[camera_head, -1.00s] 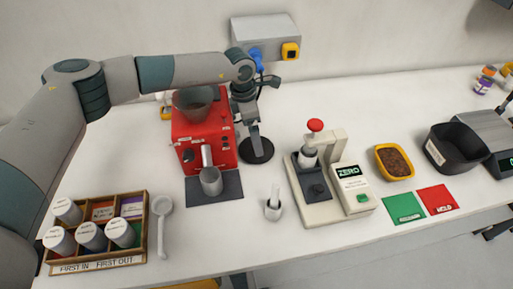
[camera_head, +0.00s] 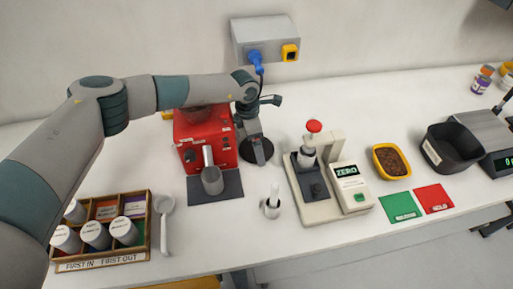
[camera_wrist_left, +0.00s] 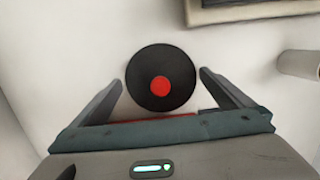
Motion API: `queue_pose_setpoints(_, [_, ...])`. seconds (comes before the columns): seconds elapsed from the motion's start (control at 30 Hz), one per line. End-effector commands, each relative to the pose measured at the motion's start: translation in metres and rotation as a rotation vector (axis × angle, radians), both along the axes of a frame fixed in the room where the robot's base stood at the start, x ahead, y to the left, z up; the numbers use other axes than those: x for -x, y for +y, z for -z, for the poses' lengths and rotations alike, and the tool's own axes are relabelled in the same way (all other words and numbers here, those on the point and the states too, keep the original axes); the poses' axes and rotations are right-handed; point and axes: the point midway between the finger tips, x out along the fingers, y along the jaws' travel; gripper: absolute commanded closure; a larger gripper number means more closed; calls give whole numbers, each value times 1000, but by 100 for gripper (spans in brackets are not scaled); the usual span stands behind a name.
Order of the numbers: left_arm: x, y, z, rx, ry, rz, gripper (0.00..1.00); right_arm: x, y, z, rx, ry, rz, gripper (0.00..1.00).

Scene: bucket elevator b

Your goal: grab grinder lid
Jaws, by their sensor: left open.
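The grinder lid (camera_head: 265,152) is a round black disc lying on the table just right of the red grinder (camera_head: 204,140). In the left wrist view the lid (camera_wrist_left: 145,100) shows a red knob at its middle. My left gripper (camera_head: 254,143) points down at the lid and covers part of it in the head view. In the wrist view the left gripper's fingers (camera_wrist_left: 160,88) are open, one on each side of the lid, with nothing held. I cannot tell how high the fingertips are above the table. My right gripper is not in view.
A grey cup (camera_head: 212,181) stands in front of the grinder. A small white holder (camera_head: 271,208) and a press (camera_head: 322,187) stand to the front right. A wall box (camera_head: 265,38) with a blue plug is behind. A wooden rack (camera_head: 100,232) is at front left.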

Motion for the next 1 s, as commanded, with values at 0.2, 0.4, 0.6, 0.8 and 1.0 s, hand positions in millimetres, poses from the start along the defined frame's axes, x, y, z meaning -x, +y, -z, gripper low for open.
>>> queue_pose_setpoints(0.2, [0,0,0,0,0,0,0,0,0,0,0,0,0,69])
queue_pose_setpoints(0.4, [0,0,0,0,0,0,32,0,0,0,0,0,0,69])
queue_pose_setpoints(0.6, [0,0,-1,0,0,0,32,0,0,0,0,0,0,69])
queue_pose_setpoints(0.8, [0,0,-1,1,0,0,32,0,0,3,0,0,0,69])
queue_pose_setpoints(1.0, [-1,0,-8,1,-1,1,32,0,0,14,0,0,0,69])
